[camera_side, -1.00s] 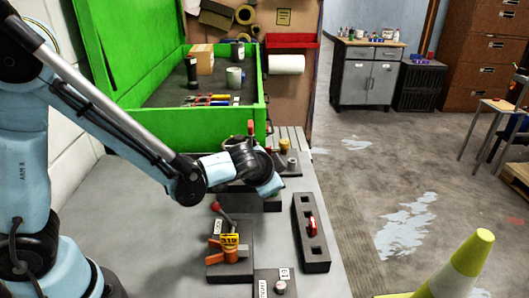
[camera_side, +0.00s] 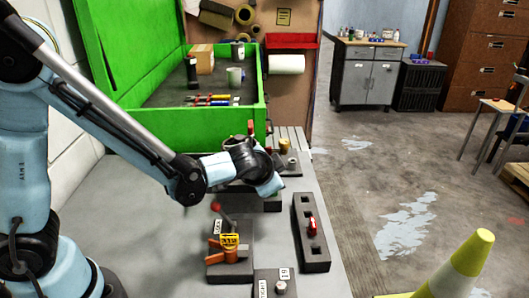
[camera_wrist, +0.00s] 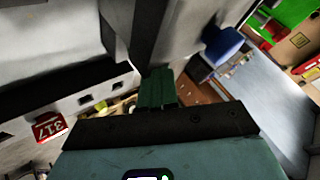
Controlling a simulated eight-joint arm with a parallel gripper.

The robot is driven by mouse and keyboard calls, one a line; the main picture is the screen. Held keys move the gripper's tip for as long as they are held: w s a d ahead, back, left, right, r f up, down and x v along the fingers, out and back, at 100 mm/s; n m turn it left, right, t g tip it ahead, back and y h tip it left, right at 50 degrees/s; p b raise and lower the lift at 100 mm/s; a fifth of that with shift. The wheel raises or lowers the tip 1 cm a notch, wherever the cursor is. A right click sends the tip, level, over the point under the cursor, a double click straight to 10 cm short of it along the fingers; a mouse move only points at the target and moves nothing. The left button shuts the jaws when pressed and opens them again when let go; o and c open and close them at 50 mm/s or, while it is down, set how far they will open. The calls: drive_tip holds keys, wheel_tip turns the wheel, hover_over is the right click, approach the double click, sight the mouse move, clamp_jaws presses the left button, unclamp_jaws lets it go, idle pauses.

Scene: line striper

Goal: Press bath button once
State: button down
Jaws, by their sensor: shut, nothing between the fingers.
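No button marked as the bath button can be made out. My gripper (camera_side: 269,187) is low over a dark block (camera_side: 268,205) on the grey bench and hides part of it. I cannot tell whether it touches the block. In the wrist view, my gripper's green fingers (camera_wrist: 157,88) are together with nothing seen between them. A dark box (camera_side: 273,287) with a round grey knob or button (camera_side: 281,287) and a partly legible label stands at the front. Another box (camera_side: 291,170) with a yellow knob and a grey knob stands behind my gripper.
A box with a red-knobbed lever and an orange-yellow tag (camera_side: 230,240) stands in front of my gripper. A green open chest (camera_side: 180,125) stands behind. The bench's left part (camera_side: 140,225) is clear.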

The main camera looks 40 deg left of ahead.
drive_tip(key=shift+f, duration=0.15)
idle(0.6)
drive_tip(key=shift+f, duration=0.3)
drive_tip(key=shift+f, duration=0.45)
idle(0.8)
drive_tip(key=shift+r, duration=0.9)
drive_tip(key=shift+r, duration=2.5)
